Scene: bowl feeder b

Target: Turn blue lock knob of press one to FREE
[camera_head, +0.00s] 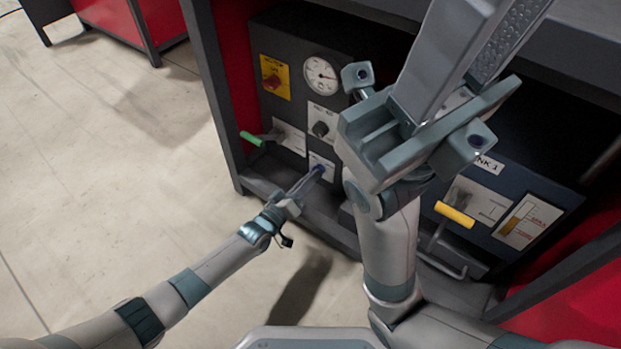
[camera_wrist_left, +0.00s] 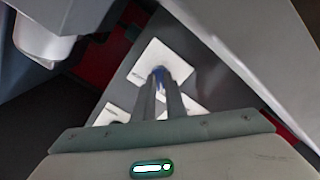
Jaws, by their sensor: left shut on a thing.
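The blue lock knob (camera_head: 320,169) sits on a small white plate low on the dark press panel. In the left wrist view the knob (camera_wrist_left: 158,75) shows between and just beyond the fingertips, on its white plate. My left gripper (camera_head: 312,177) reaches in from the left and is shut on the knob. The fingers hide much of the knob, and I cannot read the plate's marks or tell which one it points to.
Above the knob are a black knob (camera_head: 320,129), a gauge (camera_head: 321,75) and a red knob on a yellow plate (camera_head: 276,66). A green-handled lever (camera_head: 252,138) sticks out at left, a yellow-handled one (camera_head: 454,214) at right. The floor (camera_head: 110,190) at left is clear.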

